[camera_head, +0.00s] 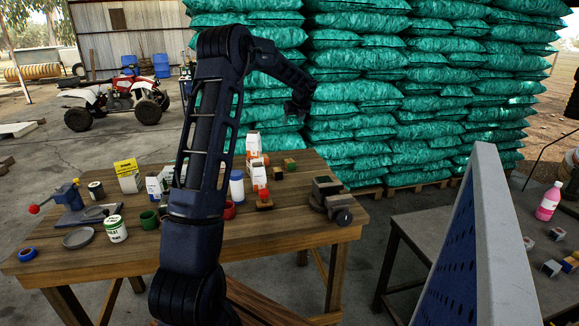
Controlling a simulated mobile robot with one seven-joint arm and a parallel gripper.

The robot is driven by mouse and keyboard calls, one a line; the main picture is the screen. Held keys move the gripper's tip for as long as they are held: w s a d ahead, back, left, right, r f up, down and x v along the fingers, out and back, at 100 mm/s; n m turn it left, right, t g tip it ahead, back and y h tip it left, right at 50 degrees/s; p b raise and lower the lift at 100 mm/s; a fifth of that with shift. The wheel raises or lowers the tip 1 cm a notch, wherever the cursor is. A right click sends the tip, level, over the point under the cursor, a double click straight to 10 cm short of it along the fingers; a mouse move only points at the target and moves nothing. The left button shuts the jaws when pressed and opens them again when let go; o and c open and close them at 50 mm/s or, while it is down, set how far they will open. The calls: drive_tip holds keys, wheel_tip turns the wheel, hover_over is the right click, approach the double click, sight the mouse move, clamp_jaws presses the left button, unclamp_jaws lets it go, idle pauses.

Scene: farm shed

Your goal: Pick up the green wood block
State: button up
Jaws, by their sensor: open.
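My arm rises across the middle of the view and bends over to the right. My gripper (297,110) hangs high in front of the stacked green bags, well above the wooden table (270,233), with nothing visible in it; it looks small and dark, open. A small block that looks green with a yellowish side (289,164) lies near the table's back edge, below my gripper and apart from it. A brownish block (277,173) sits just left of it. The blocks are too small to make out their colours surely.
Cartons (257,174), a white bottle (237,186) and a red-and-brown item (264,200) stand close by in front and left. A blue perforated panel (465,250) and a grey table with a pink bottle (549,201) are farther right.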

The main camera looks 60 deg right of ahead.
approach(290, 161)
drive_tip(key=x, duration=0.5)
drive_tip(key=shift+w+d+f, duration=0.1)
drive_tip(key=shift+w+d, duration=0.15)
drive_tip(key=shift+w, duration=0.25)
drive_tip(key=shift+s+x, duration=0.15)
drive_tip(key=shift+x, duration=1.2)
drive_tip(key=shift+s+x, duration=0.1)
drive_tip(key=shift+x, duration=1.2)
drive_tip(key=shift+c, duration=0.4)
drive_tip(key=c, duration=1)
